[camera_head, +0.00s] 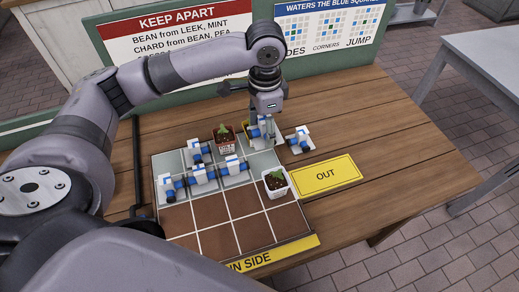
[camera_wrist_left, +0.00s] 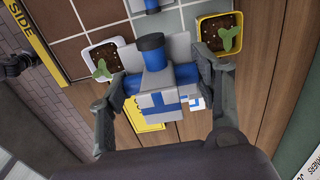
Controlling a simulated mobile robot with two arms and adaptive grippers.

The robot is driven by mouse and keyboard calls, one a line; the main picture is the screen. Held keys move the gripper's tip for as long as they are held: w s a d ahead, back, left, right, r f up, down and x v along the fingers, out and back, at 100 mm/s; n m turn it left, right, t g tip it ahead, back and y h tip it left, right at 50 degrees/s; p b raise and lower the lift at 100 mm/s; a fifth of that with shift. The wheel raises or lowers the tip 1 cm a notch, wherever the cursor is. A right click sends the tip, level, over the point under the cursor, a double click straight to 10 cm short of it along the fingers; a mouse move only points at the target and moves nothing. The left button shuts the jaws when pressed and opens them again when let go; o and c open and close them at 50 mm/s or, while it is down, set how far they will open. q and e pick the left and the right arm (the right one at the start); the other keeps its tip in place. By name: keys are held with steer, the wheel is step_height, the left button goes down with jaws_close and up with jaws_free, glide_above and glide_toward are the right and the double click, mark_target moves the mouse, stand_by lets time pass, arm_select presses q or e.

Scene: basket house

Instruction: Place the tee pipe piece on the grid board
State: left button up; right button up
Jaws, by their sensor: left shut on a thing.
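My left gripper (camera_head: 264,122) is shut on a tee pipe piece (camera_head: 268,136), blue and white, near the back right corner of the grid board (camera_head: 216,240). In the left wrist view the piece (camera_wrist_left: 160,95) sits between the two fingers of the gripper (camera_wrist_left: 160,92). I cannot tell whether it touches the board. Several other blue-and-white pipe pieces stand on the board's grey cells, including one at the left (camera_head: 172,187) and one in the middle (camera_head: 232,167). Another pipe piece (camera_head: 300,139) lies on the table right of the board.
A red pot (camera_head: 225,143) and a yellow pot (camera_head: 245,128) with seedlings stand close left of the gripper. A white pot (camera_head: 276,186) stands at the board's right side. The yellow OUT card (camera_head: 324,177) lies beside it.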

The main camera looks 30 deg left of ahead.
mark_target(263, 165)
arm_select(q)
step_height(263, 165, down, 13)
steer(key=shift+r, duration=0.1)
stand_by(0.3)
steer(key=shift+f, duration=0.2)
steer(key=o, duration=0.9)
step_height(263, 165, up, 12)
steer(key=shift+r, duration=0.15)
